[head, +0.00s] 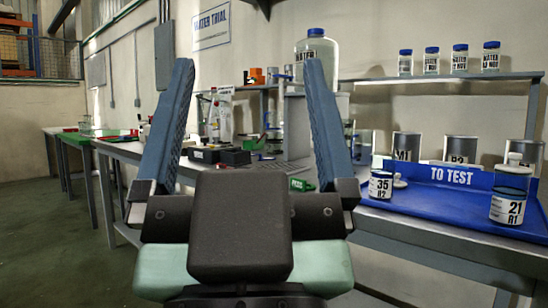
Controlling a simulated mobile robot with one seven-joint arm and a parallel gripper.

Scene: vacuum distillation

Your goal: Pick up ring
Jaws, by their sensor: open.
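My gripper (248,66) is open and empty, with its two blue ribbed fingers spread wide and pointing up and forward in the head view. I cannot make out a ring for certain; it may be too small or hidden behind my fingers or wrist. The grey workbench (440,232) lies beyond my gripper, and its top shows between the fingers. Small black boxes (235,157) and a green object (300,185) lie on that part of the bench.
A blue "TO TEST" tray (440,196) on the right holds labelled jars (381,186) and (510,195). A large water bottle (316,55) and several small bottles (459,59) stand on raised shelves. Grey canisters (460,150) stand behind the tray. Open floor (50,240) lies at left.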

